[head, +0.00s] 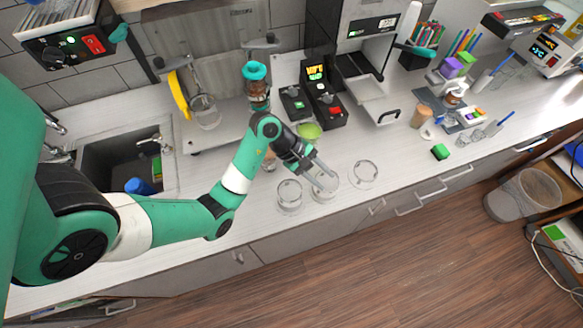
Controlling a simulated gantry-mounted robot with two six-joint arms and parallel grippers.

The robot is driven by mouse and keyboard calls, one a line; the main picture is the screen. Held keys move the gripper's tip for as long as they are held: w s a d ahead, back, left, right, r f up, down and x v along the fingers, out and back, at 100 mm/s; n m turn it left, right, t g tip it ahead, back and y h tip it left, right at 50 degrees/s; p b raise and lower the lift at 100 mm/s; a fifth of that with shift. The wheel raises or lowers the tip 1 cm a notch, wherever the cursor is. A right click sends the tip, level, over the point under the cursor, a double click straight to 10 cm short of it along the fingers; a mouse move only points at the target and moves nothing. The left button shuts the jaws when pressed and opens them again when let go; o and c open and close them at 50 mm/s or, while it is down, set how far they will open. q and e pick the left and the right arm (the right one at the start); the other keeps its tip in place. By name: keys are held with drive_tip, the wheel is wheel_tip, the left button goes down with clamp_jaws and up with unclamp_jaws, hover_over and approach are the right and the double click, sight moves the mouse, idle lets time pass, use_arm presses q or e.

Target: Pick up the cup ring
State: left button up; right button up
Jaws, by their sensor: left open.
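My left gripper (326,181) reaches in from the left, over the front part of the white counter. Its fingers are open, pointing down toward the middle of three clear round vessels. This middle vessel (322,191) is partly hidden by the fingers, and I cannot tell whether they touch it. A left clear vessel (289,197) and a right clear vessel (364,174) stand on either side. The cup sealer (372,42) stands at the back, with its white tray (376,101) pulled out. I cannot clearly make out a separate cup ring. My right gripper is not in view.
A green bowl (309,131) and a black button box (324,100) are behind the gripper. A sink (104,158) is at the left. The counter's front edge is close to the vessels.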

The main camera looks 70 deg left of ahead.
sight(290, 196)
use_arm(q)
drive_tip(key=s+a+n+g+p, duration=0.2)
drive_tip(key=s+p, duration=0.1)
drive_tip(key=s, duration=0.4)
drive_tip(key=s+a+n+g+p, duration=0.1)
drive_tip(key=s+a+g+p, duration=0.15)
drive_tip(key=s, duration=0.45)
drive_tip(key=shift+t+y, duration=0.25)
drive_tip(key=shift+y, duration=0.15)
drive_tip(key=x, duration=0.2)
drive_tip(key=b+x, duration=0.1)
drive_tip(key=x, duration=0.4)
drive_tip(key=shift+a+f, duration=0.1)
drive_tip(key=shift+a, duration=0.3)
drive_tip(key=shift+b+x, duration=0.35)
drive_tip(key=shift+x, duration=2.45)
drive_tip(key=shift+a, duration=0.1)
clamp_jaws()
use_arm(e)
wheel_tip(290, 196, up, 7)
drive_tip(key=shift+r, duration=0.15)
